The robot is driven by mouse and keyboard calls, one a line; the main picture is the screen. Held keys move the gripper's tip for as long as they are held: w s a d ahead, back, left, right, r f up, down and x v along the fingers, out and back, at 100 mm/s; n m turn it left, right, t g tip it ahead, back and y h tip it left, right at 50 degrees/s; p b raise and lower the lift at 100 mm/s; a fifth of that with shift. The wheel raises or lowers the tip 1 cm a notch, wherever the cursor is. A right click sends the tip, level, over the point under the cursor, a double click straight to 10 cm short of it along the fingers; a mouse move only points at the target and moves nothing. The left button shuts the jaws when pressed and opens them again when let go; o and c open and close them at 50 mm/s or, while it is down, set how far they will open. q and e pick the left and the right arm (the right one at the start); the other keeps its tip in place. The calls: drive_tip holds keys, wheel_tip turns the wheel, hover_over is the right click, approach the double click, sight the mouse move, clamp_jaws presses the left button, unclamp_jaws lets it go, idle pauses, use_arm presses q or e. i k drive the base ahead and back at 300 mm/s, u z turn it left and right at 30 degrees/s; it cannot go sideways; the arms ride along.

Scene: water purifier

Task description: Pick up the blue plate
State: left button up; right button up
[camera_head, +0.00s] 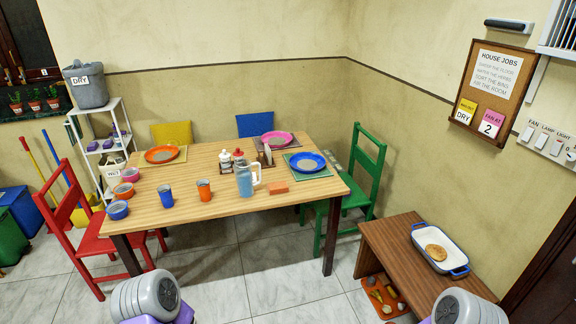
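The blue plate (317,160) lies near the right end of the wooden table (222,203). It has a bright blue rim and a grey-brown middle, and rests on a green placemat (292,170). Only grey and purple parts of my own arms show at the bottom left and bottom right edges. Neither gripper is in view, so I cannot see how they stand relative to the plate.
A green chair (358,180) is at the table's right end. A low brown bench (391,243) holds a blue-rimmed tray (458,271).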

sight(304, 162)
drive_tip(key=z, duration=0.35)
drive_tip(key=i, duration=1.85)
drive_tip(key=u, duration=0.95)
drive_tip(key=i, duration=0.65)
drive_tip(key=u, duration=0.5)
